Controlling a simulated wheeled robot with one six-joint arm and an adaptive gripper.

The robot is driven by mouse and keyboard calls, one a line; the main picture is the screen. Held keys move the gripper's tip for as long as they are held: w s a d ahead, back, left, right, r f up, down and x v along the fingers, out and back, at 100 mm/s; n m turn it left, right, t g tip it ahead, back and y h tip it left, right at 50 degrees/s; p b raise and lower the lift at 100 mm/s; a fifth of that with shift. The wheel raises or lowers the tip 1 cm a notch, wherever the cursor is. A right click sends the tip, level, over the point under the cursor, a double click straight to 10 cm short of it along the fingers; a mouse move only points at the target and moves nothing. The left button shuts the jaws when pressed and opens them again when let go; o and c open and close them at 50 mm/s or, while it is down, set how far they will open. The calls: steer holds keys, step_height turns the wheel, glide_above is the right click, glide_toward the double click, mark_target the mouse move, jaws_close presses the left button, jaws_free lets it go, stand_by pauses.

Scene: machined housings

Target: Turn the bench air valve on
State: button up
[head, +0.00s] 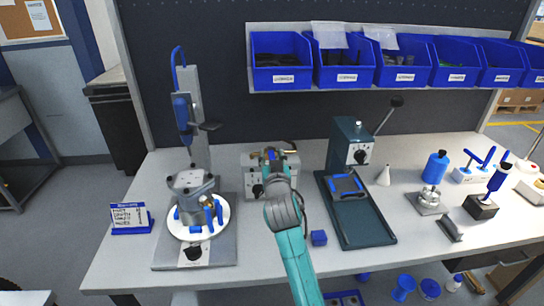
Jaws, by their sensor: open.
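A light grey box (284,199) with brass fittings on top stands on the middle of the bench. It seems to carry the air valve, but my arm covers much of it. A black knob (257,190) shows on its front, left of my arm. My gripper (270,157) reaches over the box from the front, its tips close to the brass fittings. The jaws are open, with nothing seen between them. I cannot tell whether they touch the valve, and the valve handle's position is hidden or too small to read.
On the left a press-like stand (194,120) holds a metal housing (192,195) on a white round plate. On the right is a dark green machine (348,150) with a tray. A small blue block (318,238) lies right of my arm. Blue bins (340,62) hang behind.

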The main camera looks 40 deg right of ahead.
steer(key=shift+w+d, duration=0.2)
jaws_close()
